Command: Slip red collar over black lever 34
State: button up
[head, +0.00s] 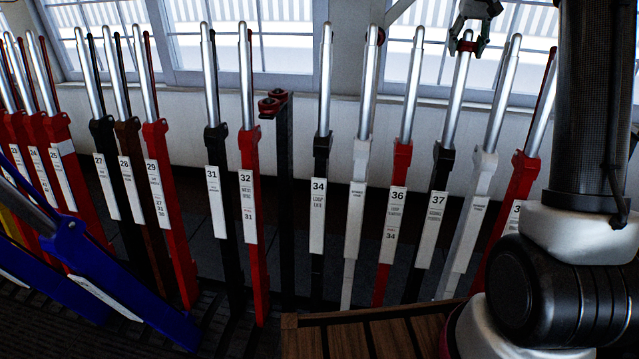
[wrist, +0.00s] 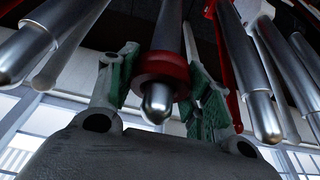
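Black lever 34 (head: 321,145) stands upright near the middle of the head view. Its silver handle (head: 325,75) is bare, with no collar on it. The red collar (head: 467,46) is around the top of the silver handle of black lever 37 (head: 440,180), to the right. My gripper (head: 468,42) is above lever 37, its fingers on either side of the collar. In the wrist view the collar (wrist: 161,72) sits between the green finger pads, which appear to touch it. The rounded lever tip (wrist: 157,102) pokes through the collar towards the camera.
A spare white lever (head: 355,185) and red lever 36 (head: 396,200) stand between levers 34 and 37. Another white lever (head: 475,190) stands close on the right. A dark post with red rings (head: 272,101) is left of lever 34. Windows are behind; a wooden slatted surface (head: 395,337) is in front.

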jog(key=shift+c, duration=0.8)
jog(key=shift+r, duration=0.1)
jog(key=shift+w+d+r, duration=0.1)
jog(key=shift+w+r, duration=0.15)
jog(key=shift+r, duration=0.9)
jog(key=shift+w+d+r, duration=0.1)
jog(key=shift+w+r, duration=0.1)
jog(key=shift+r, duration=1)
jog(key=shift+w+d+r, duration=0.1)
jog(key=shift+w+r, duration=0.15)
jog(key=shift+r, duration=1.5)
